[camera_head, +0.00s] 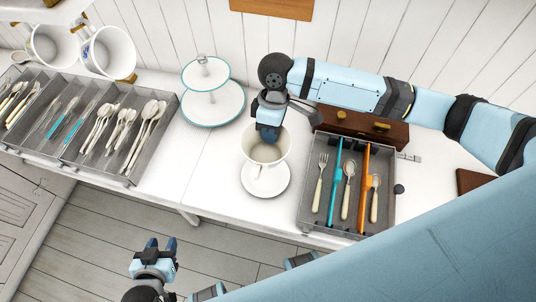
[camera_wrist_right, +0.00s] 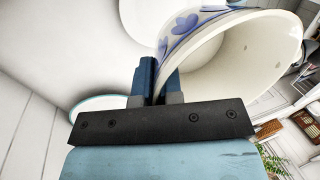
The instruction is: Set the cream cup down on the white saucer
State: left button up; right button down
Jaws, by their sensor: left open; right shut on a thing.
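The cream cup (camera_head: 266,152) is upright in the head view, above the back part of the white saucer (camera_head: 267,188). I cannot tell whether its base touches the saucer. My right gripper (camera_head: 268,130) is shut on the cup's far rim. In the right wrist view the cup (camera_wrist_right: 245,40) shows blue flowers outside, and its rim sits between the fingers of my right gripper (camera_wrist_right: 160,82). The cup hides the back of the saucer. My left gripper (camera_head: 155,247) is open and empty, in front of the table and over the floor.
A grey cutlery tray (camera_head: 304,208) is close right of the saucer, with a brown box (camera_head: 340,122) behind it. A two-tier stand (camera_head: 212,104) is at the back left. Another cutlery tray (camera_head: 172,110) fills the left. White table is bare left of the saucer.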

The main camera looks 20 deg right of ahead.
notch_tip(320, 180, down, 6)
jog(key=shift+f, duration=2.5)
jog(key=shift+f, duration=0.2)
jog(key=c, duration=1.3)
grip_release()
jog(key=shift+f, duration=0.1)
jog(key=v, duration=1.2)
jog(key=shift+a+r, duration=0.1)
jog(key=shift+r, duration=0.3)
